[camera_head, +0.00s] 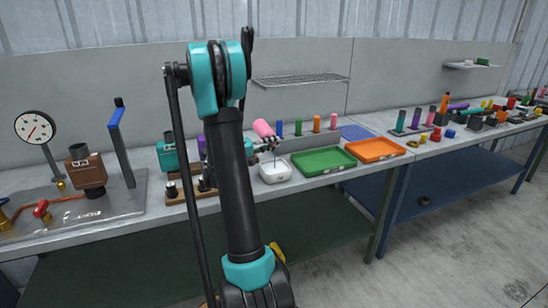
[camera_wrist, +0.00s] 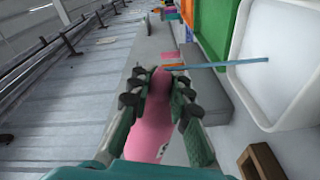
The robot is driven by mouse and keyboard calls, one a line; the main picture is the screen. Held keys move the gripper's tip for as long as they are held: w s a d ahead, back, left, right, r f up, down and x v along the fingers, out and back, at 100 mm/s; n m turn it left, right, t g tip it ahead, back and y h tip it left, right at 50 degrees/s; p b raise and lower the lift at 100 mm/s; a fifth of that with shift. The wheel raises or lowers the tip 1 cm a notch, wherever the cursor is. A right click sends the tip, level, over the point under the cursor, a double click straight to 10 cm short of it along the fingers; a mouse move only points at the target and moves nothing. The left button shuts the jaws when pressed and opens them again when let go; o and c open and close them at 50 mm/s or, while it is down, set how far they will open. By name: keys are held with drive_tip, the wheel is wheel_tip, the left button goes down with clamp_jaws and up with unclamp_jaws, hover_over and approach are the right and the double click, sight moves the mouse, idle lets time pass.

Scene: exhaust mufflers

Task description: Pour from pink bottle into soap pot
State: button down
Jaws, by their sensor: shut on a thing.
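The pink bottle (camera_head: 262,128) is tilted in my gripper (camera_head: 268,144), above and close to the white soap pot (camera_head: 275,176) on the bench. In the wrist view, both fingers of my gripper (camera_wrist: 158,90) are closed around the pink bottle (camera_wrist: 152,125). A thin blue streak (camera_wrist: 215,64), which looks like liquid, runs from the bottle's mouth into the white pot (camera_wrist: 262,98). In the head view a faint thin line also drops from the bottle to the pot. My arm hides part of the bench left of the pot.
A green tray (camera_head: 323,161) and an orange tray (camera_head: 376,150) lie right of the pot. Several coloured bottles stand behind them, including another pink one (camera_head: 333,121). A brown block (camera_wrist: 258,160) is close by the pot. A teal pot (camera_head: 166,155) stands to the left.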

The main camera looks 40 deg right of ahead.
drive_tip(key=n, duration=0.4)
idle(0.4)
